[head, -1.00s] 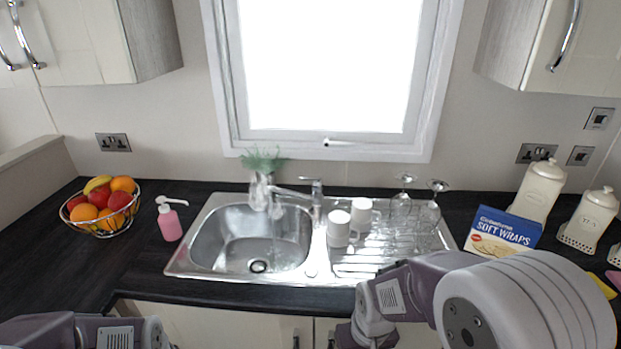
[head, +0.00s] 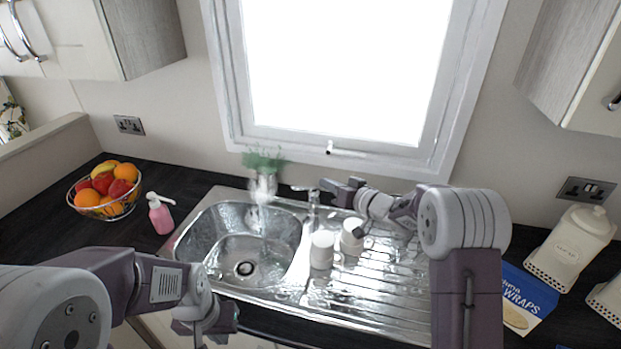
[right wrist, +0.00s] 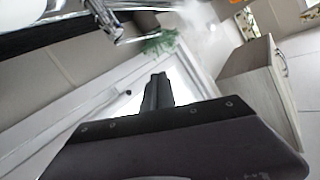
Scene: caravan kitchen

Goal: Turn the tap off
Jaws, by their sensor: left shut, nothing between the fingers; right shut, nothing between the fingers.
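The chrome tap (head: 313,203) stands behind the steel sink (head: 212,238), its spout pointing left over the bowl. It also shows at the top of the right wrist view (right wrist: 112,22). Near the spout end is a pale blur; I cannot tell whether it is running water. My right gripper (head: 343,189) is shut and empty, just right of the tap's lever at about its height; contact cannot be made out. Its shut fingers show in the right wrist view (right wrist: 157,90). My left gripper (head: 222,322) is shut and empty, in front of the sink's near edge.
White mugs (head: 321,250) stand on the drainer just below my right gripper. My right arm hides the glasses' area. A plant (head: 263,160) stands behind the sink. A pink soap bottle (head: 160,214) and fruit basket (head: 106,196) are left; a blue wraps box (head: 527,300) is right.

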